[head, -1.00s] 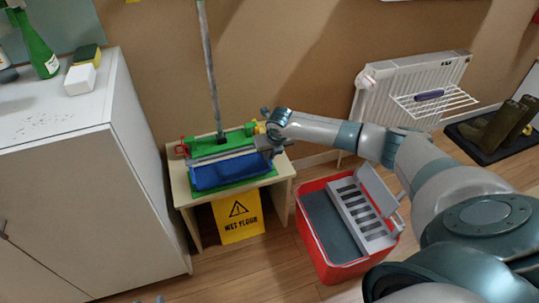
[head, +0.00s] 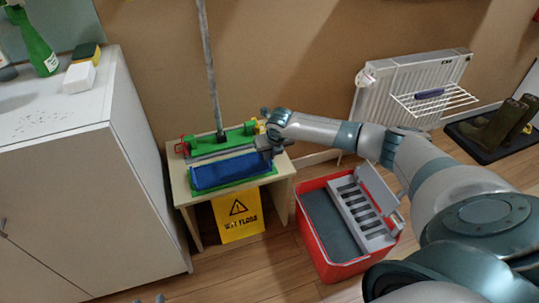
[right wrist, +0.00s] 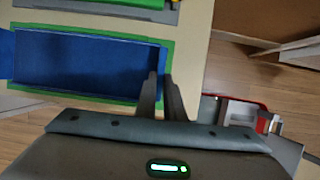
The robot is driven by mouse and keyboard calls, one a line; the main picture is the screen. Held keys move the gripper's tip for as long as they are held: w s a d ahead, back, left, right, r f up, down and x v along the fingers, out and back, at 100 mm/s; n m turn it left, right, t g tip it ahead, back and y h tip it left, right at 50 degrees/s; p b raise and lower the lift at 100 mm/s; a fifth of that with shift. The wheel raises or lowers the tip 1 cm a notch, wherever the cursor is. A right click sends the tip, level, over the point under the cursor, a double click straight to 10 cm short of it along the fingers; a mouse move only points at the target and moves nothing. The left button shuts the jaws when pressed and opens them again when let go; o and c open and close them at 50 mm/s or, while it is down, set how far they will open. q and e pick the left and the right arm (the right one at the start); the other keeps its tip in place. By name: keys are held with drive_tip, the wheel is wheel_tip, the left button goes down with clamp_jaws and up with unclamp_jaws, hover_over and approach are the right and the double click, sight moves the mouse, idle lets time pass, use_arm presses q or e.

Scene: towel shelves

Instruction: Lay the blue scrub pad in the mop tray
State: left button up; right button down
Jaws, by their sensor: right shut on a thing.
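The blue scrub pad (head: 228,172) lies over the green-edged tray (head: 265,178) on a small wooden stand. In the right wrist view the pad (right wrist: 85,62) shows inside the green rim (right wrist: 60,97), but a blue part reaches past the rim at the left edge. My right gripper (head: 268,150) is at the pad's right end, shut on it. Its fingers (right wrist: 162,88) show near the pad's right edge. Whether the pad touches the tray floor I cannot tell. Only small grey tips, likely my left gripper (head: 155,299), show at the bottom edge.
A mop with a grey pole (head: 209,75) and green head stands behind the pad. A yellow wet-floor sign (head: 238,214) is below the stand. A red bucket (head: 310,237) with a grey wringer stands to the right. A white cabinet (head: 85,185) is at left.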

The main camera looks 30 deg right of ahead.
drive_tip(key=shift+f, duration=0.2)
drive_tip(key=c, duration=1.8)
unclamp_jaws()
drive_tip(key=shift+o, duration=0.2)
drive_tip(key=p+v, duration=0.3)
drive_tip(key=v, duration=1.4)
drive_tip(key=shift+r, duration=0.25)
